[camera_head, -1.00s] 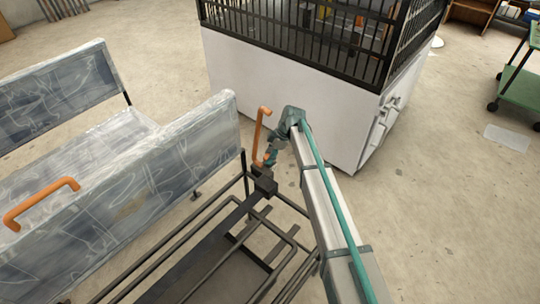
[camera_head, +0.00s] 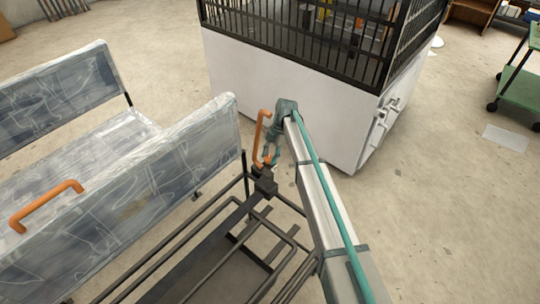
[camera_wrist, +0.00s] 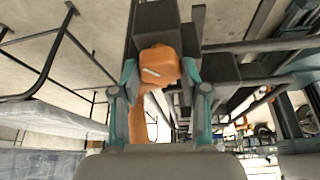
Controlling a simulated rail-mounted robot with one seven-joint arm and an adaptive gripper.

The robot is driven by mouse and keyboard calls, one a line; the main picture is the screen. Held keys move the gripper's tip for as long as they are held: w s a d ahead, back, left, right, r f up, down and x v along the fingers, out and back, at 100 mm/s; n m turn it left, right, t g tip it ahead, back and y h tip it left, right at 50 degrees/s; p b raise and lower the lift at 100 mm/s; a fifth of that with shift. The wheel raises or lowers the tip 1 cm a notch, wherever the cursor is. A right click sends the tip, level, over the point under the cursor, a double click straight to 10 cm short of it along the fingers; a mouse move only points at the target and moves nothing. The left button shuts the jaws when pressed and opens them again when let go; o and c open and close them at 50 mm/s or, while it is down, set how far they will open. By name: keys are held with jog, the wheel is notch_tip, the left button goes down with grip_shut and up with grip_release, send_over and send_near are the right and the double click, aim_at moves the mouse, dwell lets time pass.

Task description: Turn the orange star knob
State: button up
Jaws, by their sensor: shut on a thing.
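The orange star knob (camera_wrist: 158,65) is on a dark block in the wrist view, with a pale mark on its face. My gripper (camera_wrist: 160,78) has one finger on either side of it and is shut on it. In the head view my gripper (camera_head: 271,158) points down beside the right end of the near seat back, just above a dark block on the frame. The knob is hard to make out there, close to the gripper and the upright orange handle (camera_head: 258,138).
Plastic-wrapped seats (camera_head: 160,160) stand to the left, with another orange handle (camera_head: 45,203). A dark tube frame (camera_head: 225,250) lies below my arm. A white cabinet with a black cage (camera_head: 290,85) stands behind.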

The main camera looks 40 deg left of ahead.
jog(key=shift+n, duration=0.6)
jog(key=o, duration=1.1)
jog(key=shift+o, duration=0.2)
jog(key=v, duration=1.2)
jog(key=shift+a, duration=0.15)
